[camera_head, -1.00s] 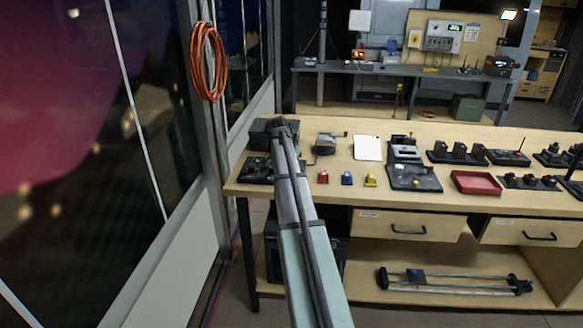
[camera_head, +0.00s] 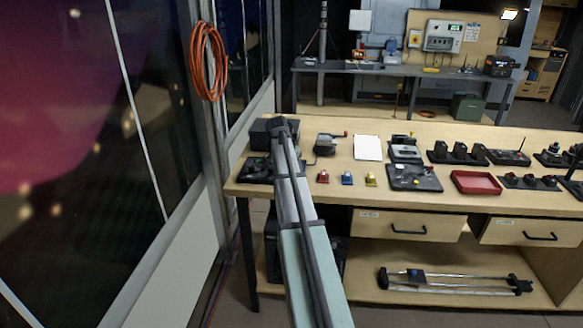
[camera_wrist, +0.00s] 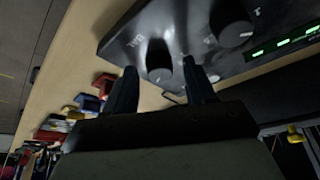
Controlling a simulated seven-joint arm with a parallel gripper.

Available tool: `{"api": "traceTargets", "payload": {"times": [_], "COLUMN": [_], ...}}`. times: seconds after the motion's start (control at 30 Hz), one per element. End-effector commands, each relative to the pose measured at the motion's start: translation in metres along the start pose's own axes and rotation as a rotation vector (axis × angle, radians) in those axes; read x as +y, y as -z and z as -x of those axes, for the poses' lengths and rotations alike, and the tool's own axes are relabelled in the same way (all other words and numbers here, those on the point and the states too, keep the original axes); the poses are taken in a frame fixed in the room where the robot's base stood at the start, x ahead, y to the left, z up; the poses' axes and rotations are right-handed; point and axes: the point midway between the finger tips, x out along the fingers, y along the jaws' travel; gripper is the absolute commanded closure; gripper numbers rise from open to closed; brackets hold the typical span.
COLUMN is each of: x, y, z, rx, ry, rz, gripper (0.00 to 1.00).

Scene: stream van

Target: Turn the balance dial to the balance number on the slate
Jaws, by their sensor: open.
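In the head view the panel (camera_head: 257,168) is at the table's left end, partly behind my arm. A white sheet or slate (camera_head: 367,148) lies on the table; no number is readable.
Small red (camera_head: 323,177), blue (camera_head: 347,178) and yellow (camera_head: 371,180) blocks stand right of my arm. A grey device (camera_head: 405,153), a red tray (camera_head: 475,182) and several dark units fill the table's right. A glass wall stands close on the left.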

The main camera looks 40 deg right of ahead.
Motion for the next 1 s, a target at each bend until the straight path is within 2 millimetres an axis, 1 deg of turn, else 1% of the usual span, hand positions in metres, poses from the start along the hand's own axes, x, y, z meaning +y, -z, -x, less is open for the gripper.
{"api": "traceTargets", "payload": {"times": [0.17,0.27,0.37,0.7,0.9,1.0], "x": [0.000,0.000,0.000,0.000,-0.001,-0.001], "y": [0.000,0.000,0.000,0.000,0.000,0.000], "z": [0.004,0.014,0.030,0.094,0.122,0.131], "rx": [0.001,0.001,0.002,0.001,0.001,0.001], "ry": [0.001,0.001,0.002,0.001,0.001,0.001], "rz": [0.000,0.000,0.000,0.000,0.000,0.000], "gripper": [0.45,0.45,0.45,0.45,0.45,0.45]}}
